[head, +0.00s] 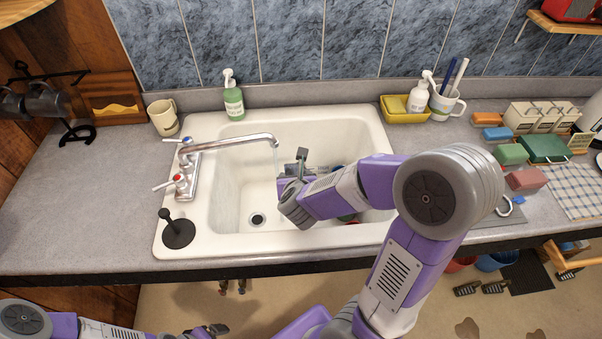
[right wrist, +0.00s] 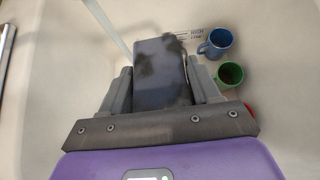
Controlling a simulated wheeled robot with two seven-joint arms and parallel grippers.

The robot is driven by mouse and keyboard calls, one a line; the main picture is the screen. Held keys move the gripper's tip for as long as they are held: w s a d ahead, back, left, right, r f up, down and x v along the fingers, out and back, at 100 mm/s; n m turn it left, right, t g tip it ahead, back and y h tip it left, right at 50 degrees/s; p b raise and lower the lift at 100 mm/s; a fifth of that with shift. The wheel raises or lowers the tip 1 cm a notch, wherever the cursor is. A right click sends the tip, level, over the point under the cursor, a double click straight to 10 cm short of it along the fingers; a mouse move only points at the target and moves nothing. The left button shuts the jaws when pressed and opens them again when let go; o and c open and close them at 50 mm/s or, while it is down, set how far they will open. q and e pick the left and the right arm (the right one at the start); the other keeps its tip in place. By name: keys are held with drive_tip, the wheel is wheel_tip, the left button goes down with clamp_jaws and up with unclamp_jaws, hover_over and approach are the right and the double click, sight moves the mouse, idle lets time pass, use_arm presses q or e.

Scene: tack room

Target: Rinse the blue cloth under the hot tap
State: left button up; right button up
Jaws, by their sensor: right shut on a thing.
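My right gripper (head: 296,168) is shut on the blue cloth, low over the sink (head: 225,180). In the right wrist view the cloth (right wrist: 158,85) is a folded grey-blue block with dark stains, held between the fingers (right wrist: 162,92). The chrome tap (head: 230,142) reaches over the sink, and a thin pale water stream (head: 276,158) falls from its spout. The stream (right wrist: 108,28) passes beside the cloth's left edge; I cannot tell whether it touches. The red-marked hot handle (head: 178,180) is in front of the blue-marked one (head: 187,141). My left gripper (head: 207,332) is at the bottom edge, its jaws unclear.
A blue mug (right wrist: 216,43) and a green mug (right wrist: 230,74) lie in the sink beside the right gripper. A green soap bottle (head: 233,98) and a cream mug (head: 163,117) are behind.

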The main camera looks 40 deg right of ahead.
drive_tip(key=shift+w+r, duration=0.1)
drive_tip(key=shift+w, duration=0.3)
use_arm(q)
wheel_tip(320, 180, up, 4)
drive_tip(key=p, duration=0.2)
drive_tip(key=shift+f+p, duration=0.2)
drive_tip(key=shift+p, duration=0.15)
use_arm(e)
drive_tip(key=w+a, duration=0.1)
drive_tip(key=w, duration=0.6)
use_arm(q)
drive_tip(key=shift+f, duration=0.2)
use_arm(e)
drive_tip(key=shift+d, duration=0.25)
use_arm(q)
drive_tip(key=shift+f+b, duration=0.4)
drive_tip(key=shift+b, duration=0.15)
use_arm(e)
drive_tip(key=shift+s+d+f, duration=0.2)
drive_tip(key=shift+s+d, duration=0.2)
drive_tip(key=shift+d, duration=0.1)
drive_tip(key=shift+w+a, duration=0.15)
drive_tip(key=shift+w+a, duration=0.4)
drive_tip(key=shift+a, duration=0.3)
drive_tip(key=shift+w+a, duration=0.4)
drive_tip(key=shift+a, duration=0.25)
use_arm(q)
drive_tip(key=shift+f, duration=0.1)
use_arm(e)
drive_tip(key=shift+d, duration=0.1)
